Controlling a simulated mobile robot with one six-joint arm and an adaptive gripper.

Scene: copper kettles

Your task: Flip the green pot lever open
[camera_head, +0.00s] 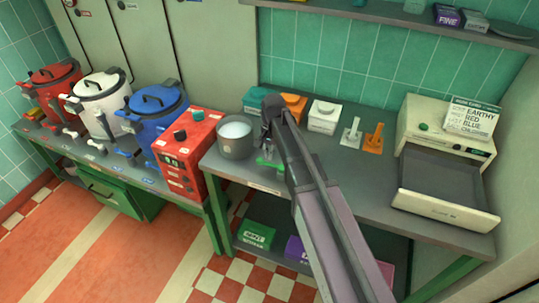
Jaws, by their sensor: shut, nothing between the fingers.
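My gripper (267,138) is shut and empty. It points down over the counter just right of a round grey pot (235,148) with pale contents. A small green piece (268,164) lies low at the counter's front edge, just below my fingertips; my arm partly covers it. I cannot tell whether it is the green pot lever, or whether gripper and piece touch. No green-bodied pot shows. Lidded red (52,90), white (100,103) and blue (158,114) pots stand at the left, with small levers low on their fronts.
A red control box (186,155) stands left of the grey pot. Teal, orange (294,106) and white (323,116) containers stand behind my gripper. White and orange paddle-like pieces (373,138) stand to the right, before a cream machine with an open drawer (445,207). A shelf hangs above.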

